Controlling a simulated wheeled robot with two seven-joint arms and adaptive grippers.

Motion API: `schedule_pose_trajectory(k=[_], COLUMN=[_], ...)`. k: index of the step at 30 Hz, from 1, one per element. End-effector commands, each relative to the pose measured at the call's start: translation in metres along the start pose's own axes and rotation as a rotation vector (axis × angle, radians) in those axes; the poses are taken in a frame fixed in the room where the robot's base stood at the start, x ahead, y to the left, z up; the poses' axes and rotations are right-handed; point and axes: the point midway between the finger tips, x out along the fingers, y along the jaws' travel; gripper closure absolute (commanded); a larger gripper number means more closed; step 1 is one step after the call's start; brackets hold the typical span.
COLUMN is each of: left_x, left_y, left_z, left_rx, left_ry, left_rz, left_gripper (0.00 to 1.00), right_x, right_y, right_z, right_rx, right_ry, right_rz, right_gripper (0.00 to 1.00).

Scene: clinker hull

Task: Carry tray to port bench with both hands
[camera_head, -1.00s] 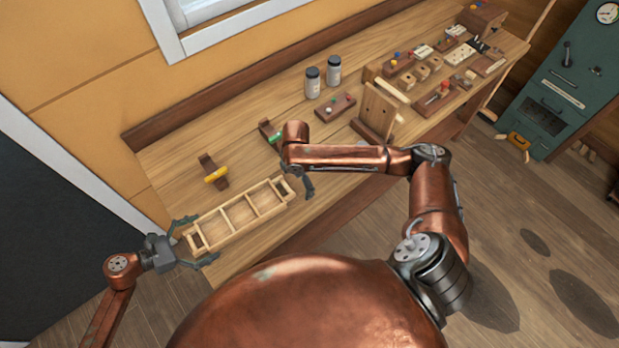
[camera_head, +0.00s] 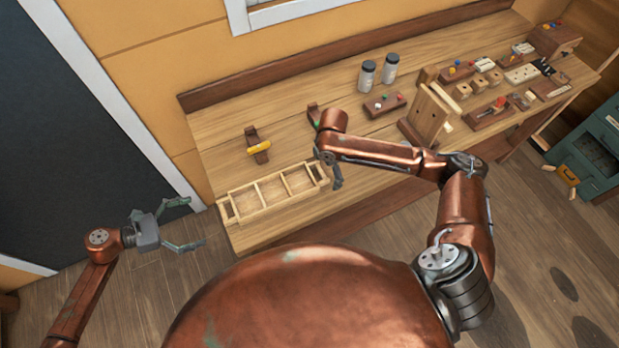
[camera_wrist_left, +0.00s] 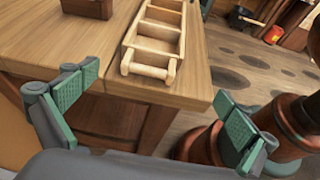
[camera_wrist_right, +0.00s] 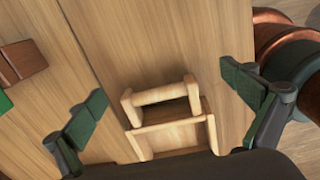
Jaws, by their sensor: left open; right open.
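The tray (camera_head: 249,212) is a light wooden frame with several open compartments and a bar handle at each end. It lies on the workbench near its front left edge. My left gripper (camera_head: 188,221) is open and empty, off the bench and left of the tray's left end. In the left wrist view the near handle (camera_wrist_left: 148,71) lies beyond the open fingers (camera_wrist_left: 157,105). My right gripper (camera_head: 328,172) is open at the tray's right end. In the right wrist view its fingers (camera_wrist_right: 168,100) stand either side of the right handle (camera_wrist_right: 160,94), apart from it.
The workbench (camera_head: 225,137) also holds a brown block with a yellow piece (camera_head: 258,148), two jars (camera_head: 367,76), an upright wooden board (camera_head: 426,115) and several small fixtures at right. A teal cabinet (camera_head: 590,150) stands far right. Floor is free left of the bench.

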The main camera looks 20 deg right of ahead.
Motion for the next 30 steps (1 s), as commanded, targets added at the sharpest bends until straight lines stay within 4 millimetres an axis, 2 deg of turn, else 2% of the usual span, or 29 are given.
schedule_pose_trajectory(k=[3, 7, 10, 22, 27, 30], left_x=[-0.011, -0.014, -0.013, -0.015, -0.015, -0.015], left_y=[-0.002, -0.002, -0.003, -0.002, -0.002, -0.002], left_z=[-0.001, 0.002, 0.003, 0.001, 0.001, 0.001], left_rx=[-0.002, 0.000, 0.001, -0.001, -0.001, -0.001], left_ry=[0.005, 0.008, 0.009, 0.007, 0.007, 0.007], left_rz=[0.005, 0.005, 0.005, 0.005, 0.005, 0.005], left_gripper=[0.00, 0.00, 0.00, 0.00, 0.00, 0.00], right_x=[0.000, -0.002, -0.011, -0.091, -0.113, -0.118], right_y=[-0.001, -0.001, 0.000, 0.003, 0.003, 0.003], right_z=[0.001, 0.004, 0.005, -0.004, -0.005, -0.006], right_rx=[0.000, 0.002, 0.002, -0.003, -0.002, -0.002], right_ry=[0.002, 0.003, 0.004, -0.002, -0.003, -0.003], right_rz=[0.000, 0.000, 0.003, 0.003, 0.001, -0.002], right_gripper=[0.01, 0.01, 0.01, 0.01, 0.01, 0.01])
